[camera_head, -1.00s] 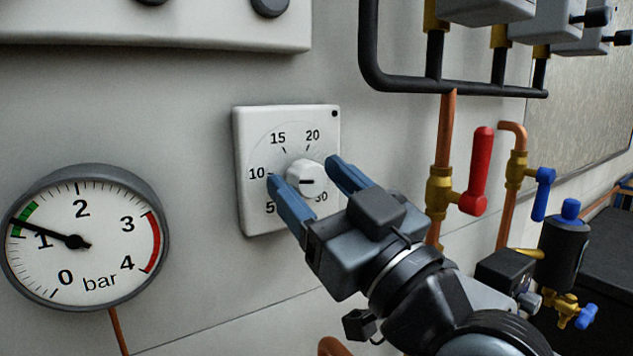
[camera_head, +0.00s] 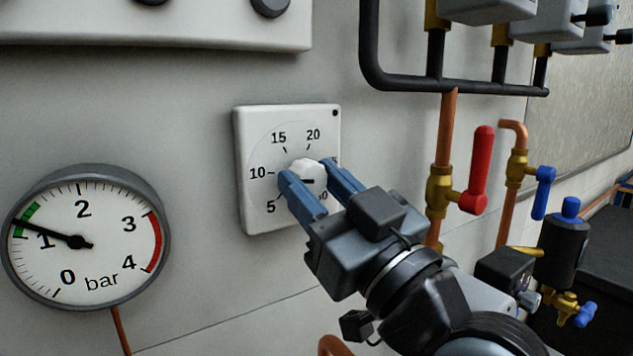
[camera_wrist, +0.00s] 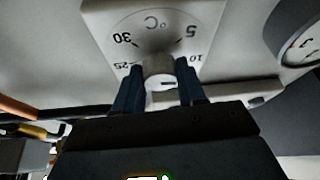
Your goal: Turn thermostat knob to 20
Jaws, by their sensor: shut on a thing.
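The thermostat (camera_head: 250,131) is a white square plate on the wall with a round dial marked 5, 10, 15, 20 and more. Its white knob (camera_head: 307,168) sits at the dial's middle, with a short dark line on its face. My gripper (camera_head: 306,180) is shut on the knob, one blue finger on each side. In the wrist view the knob (camera_wrist: 159,72) shows between the dark fingers, and the plate (camera_wrist: 190,14) appears upside down with 5, 10, 25, 30 and °C readable. My fingers partly cover the dial's lower right in the head view.
A round pressure gauge (camera_head: 84,238) in bar is on the wall to the left. Copper pipes with a red lever (camera_head: 478,170) and a blue lever (camera_head: 543,193) stand to the right. A black pipe (camera_head: 460,87) runs above right.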

